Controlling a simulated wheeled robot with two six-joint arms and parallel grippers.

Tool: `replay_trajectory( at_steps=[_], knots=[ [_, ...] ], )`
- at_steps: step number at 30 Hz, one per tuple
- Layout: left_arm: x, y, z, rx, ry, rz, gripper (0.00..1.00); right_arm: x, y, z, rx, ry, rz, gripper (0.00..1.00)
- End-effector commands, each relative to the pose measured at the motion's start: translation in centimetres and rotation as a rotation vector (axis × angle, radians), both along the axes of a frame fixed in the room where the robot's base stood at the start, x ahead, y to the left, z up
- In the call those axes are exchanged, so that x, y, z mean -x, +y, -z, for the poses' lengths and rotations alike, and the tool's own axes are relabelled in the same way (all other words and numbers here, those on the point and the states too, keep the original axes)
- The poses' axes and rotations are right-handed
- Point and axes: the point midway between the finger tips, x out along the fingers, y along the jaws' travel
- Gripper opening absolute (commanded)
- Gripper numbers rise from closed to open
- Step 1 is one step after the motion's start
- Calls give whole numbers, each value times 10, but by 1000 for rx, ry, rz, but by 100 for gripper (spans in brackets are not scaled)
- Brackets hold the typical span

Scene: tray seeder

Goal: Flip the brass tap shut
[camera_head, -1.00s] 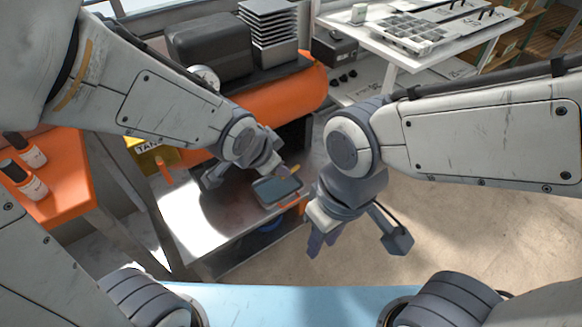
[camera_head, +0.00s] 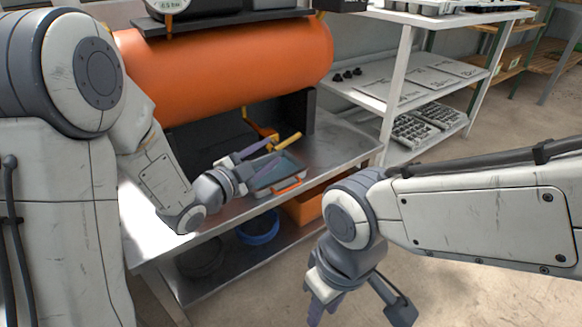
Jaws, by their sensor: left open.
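The brass tap (camera_head: 290,141) is under the orange tank, with its yellow lever sticking out to the right and a bent brass-coloured pipe behind it. My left gripper (camera_head: 271,152) is open, its two grey fingers pointing right toward the tap's lever. The fingertips lie close to the lever's left end; I cannot tell whether they touch it. Part of the tap body is hidden behind the upper finger. My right gripper (camera_head: 362,300) is open and empty, low in front of the bench, over the floor.
The orange tank (camera_head: 220,65) lies above the metal bench (camera_head: 335,150). A shallow tray with an orange handle (camera_head: 287,187) sits under the tap. A blue round container (camera_head: 259,228) and an orange bin (camera_head: 303,207) are on the lower shelf. A white shelf rack (camera_head: 392,90) stands right.

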Motion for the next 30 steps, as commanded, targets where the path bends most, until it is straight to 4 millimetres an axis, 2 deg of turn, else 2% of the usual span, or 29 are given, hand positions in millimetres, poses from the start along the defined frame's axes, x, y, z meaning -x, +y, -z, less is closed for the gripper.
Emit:
replay_trajectory(
  at_steps=[1,8,11,21,25,30],
  knots=[
    [-1,3,15,6,-25,4,48,0,0,17,-1,-1,0,33],
    [-4,2,17,19,-79,19,48,0,0,28,-1,-1,0,33],
    [-13,-5,17,20,-81,22,48,0,0,31,-1,-1,0,33],
    [-64,-42,18,21,-79,22,48,0,0,54,-1,-1,0,33],
    [-77,-50,17,21,-77,20,48,0,0,59,-1,-1,0,33],
    [-84,-55,16,21,-74,19,48,0,0,61,-1,-1,0,33]
  ],
)
